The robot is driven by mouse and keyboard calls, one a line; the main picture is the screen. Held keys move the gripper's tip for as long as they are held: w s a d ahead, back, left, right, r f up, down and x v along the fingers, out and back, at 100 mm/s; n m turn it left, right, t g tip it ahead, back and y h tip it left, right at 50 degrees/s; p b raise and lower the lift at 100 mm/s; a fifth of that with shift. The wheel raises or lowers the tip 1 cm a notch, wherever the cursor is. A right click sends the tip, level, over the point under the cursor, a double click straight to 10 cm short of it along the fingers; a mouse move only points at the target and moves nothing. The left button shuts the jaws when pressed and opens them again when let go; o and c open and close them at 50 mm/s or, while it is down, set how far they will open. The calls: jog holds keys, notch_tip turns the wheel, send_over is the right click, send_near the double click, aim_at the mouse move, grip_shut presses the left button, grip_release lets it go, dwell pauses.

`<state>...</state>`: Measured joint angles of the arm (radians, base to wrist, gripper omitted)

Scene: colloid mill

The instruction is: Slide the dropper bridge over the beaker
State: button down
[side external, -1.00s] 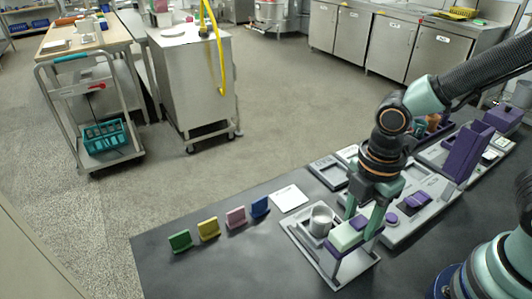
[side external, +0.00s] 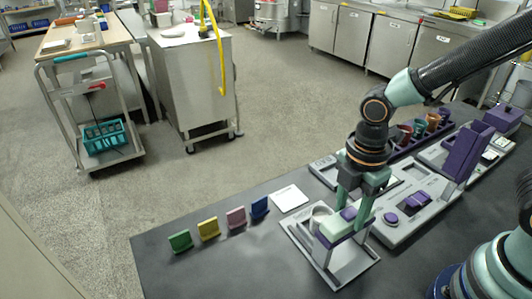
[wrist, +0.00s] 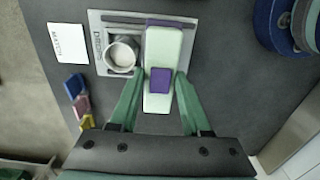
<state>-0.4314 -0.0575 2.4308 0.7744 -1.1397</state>
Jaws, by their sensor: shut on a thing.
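The dropper bridge, a pale green bar (side external: 336,227) with a purple block, spans the grey frame. It shows in the wrist view (wrist: 163,45) too, with its purple block (wrist: 161,80) between my fingers. My gripper (side external: 352,214) is shut on the bridge; its fingertips also show in the wrist view (wrist: 163,77). The white beaker (side external: 318,213) stands upright in the frame; in the wrist view (wrist: 122,54) it is just left of the bar, with its opening uncovered. In the side view the bar and a finger partly hide the beaker.
The grey frame (side external: 352,272) lies on the dark bench. A grey panel with purple parts (side external: 391,218) is close on the right.

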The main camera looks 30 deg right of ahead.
jog(key=w, duration=0.7)
jog(key=shift+w, duration=0.15)
jog(key=shift+c, duration=1.8)
grip_release()
notch_tip(320, 180, up, 12)
jog(key=shift+d+r, duration=0.1)
jog(key=s+d+r+m+t, duration=0.1)
jog(key=s+d+m+t, duration=0.1)
jog(key=d+m, duration=0.3)
jog(key=s+d+r+m+t, duration=0.1)
jog(key=d+m+t, duration=0.2)
jog(key=m, duration=1)
jog(key=d, duration=0.3)
jog(key=shift+s+d+t, duration=0.15)
jog(key=shift+s+t, duration=0.15)
jog(key=shift+s, duration=0.1)
